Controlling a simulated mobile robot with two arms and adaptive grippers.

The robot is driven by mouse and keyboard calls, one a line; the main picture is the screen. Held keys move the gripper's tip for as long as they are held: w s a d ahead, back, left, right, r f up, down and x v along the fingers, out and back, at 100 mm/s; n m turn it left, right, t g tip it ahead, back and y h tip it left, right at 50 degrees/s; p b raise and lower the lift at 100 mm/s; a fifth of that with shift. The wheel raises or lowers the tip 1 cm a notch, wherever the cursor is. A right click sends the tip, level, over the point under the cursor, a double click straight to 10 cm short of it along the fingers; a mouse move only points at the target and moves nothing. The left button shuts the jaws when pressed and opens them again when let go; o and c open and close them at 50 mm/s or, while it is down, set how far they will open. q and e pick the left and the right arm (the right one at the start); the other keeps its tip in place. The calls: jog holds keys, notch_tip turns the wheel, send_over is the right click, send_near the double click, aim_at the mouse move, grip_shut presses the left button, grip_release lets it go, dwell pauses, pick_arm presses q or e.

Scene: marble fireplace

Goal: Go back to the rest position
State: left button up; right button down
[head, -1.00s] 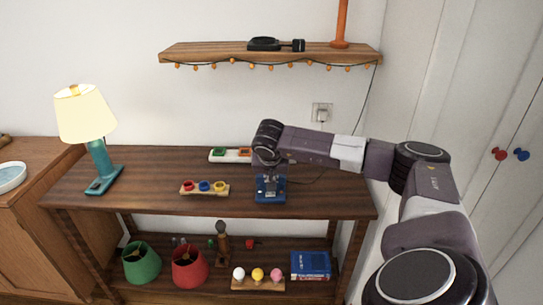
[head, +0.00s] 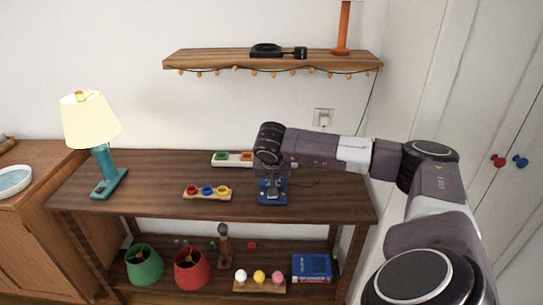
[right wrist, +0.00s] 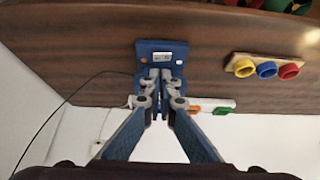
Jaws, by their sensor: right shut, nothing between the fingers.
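My right arm reaches in from the right in the head view. Its gripper (head: 271,184) points down over a small blue box (head: 272,199) near the right end of the wooden table's top. In the right wrist view the fingers of my right gripper (right wrist: 161,76) are shut with nothing between them. The tips are at the blue box (right wrist: 160,52), which has a white label and a black cable; whether they touch it I cannot tell. My left gripper is in neither view.
On the wooden table (head: 140,188) stand a lit teal lamp (head: 107,170), a block with coloured rings (head: 207,192) and a white power strip (head: 231,158). Lampshades, bulbs and a blue book (head: 312,268) lie on the lower shelf. A wall shelf (head: 210,60) hangs above.

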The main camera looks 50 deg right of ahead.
jog(key=s+a+f+b, duration=0.1)
jog(key=s+a+f, duration=0.1)
jog(key=s+a, duration=0.1)
jog(key=shift+s+a+f, duration=0.15)
jog(key=shift+s+a, duration=0.25)
jog(key=shift+a, duration=0.3)
